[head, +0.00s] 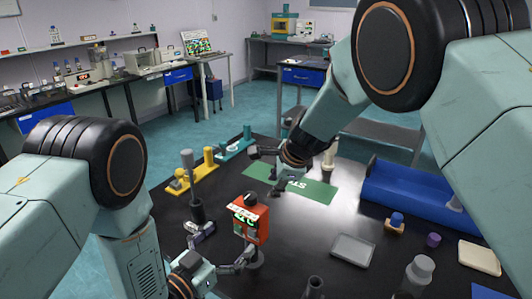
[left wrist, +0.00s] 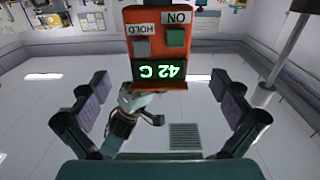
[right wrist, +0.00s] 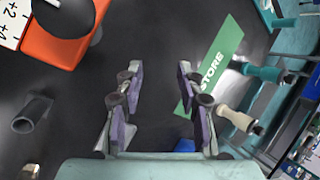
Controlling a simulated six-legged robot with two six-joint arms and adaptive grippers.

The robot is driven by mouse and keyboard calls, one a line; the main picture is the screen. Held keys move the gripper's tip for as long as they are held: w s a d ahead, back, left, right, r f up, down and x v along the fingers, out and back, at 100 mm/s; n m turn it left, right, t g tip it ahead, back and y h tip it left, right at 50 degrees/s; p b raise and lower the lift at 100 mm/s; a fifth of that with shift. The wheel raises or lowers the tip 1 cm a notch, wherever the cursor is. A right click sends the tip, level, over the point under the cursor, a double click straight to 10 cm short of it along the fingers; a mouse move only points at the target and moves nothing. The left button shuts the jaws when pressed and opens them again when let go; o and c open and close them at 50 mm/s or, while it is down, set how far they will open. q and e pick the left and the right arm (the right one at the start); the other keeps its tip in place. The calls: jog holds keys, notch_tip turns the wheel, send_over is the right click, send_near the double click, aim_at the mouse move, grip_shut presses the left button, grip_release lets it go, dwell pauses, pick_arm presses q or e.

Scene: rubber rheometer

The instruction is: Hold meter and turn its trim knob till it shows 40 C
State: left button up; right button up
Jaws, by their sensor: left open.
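The orange meter (head: 263,228) stands on the dark table, a round grey base under it. In the left wrist view its orange face (left wrist: 152,45) appears upside down, with HOLD and ON buttons and a lit display (left wrist: 160,71) reading 42 C. The black trim knob (head: 250,198) is on top; it also shows in the right wrist view (right wrist: 66,15) beside a white scale marked +2 and +4. My left gripper (head: 222,248) is open, its fingers just short of the meter and apart from it. My right gripper (head: 262,172) is open and empty, above the table beyond the meter.
A green STORE mat (head: 318,188) lies behind the meter. Yellow (head: 180,184) and teal (head: 234,151) stands are at the back left. A blue rack (head: 400,192), a grey tray (head: 352,250) and small containers are on the right. A dark upright tube (head: 197,211) stands left of the meter.

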aim_at(245, 223)
pick_arm(q)
jog(key=shift+d, duration=0.2)
jog(key=shift+a, duration=0.15)
jog(key=shift+w+d, duration=0.4)
jog(key=shift+d, duration=0.05)
jog(key=x, duration=0.6)
jog(key=shift+w+d, duration=0.15)
jog(key=shift+w, duration=0.15)
pick_arm(e)
jog(key=s+a+r+n+g, duration=0.1)
jog(key=s+r+g, duration=0.1)
jog(key=r, duration=0.4)
jog(key=s+a+r+n+g, duration=0.1)
jog(key=s+r+n+g, duration=0.1)
jog(key=r, duration=0.4)
jog(key=shift+s+a+n+g+y, duration=0.35)
jog(key=shift+s+g, duration=0.2)
jog(key=shift+g, duration=0.65)
pick_arm(q)
jog(key=shift+c, duration=0.4)
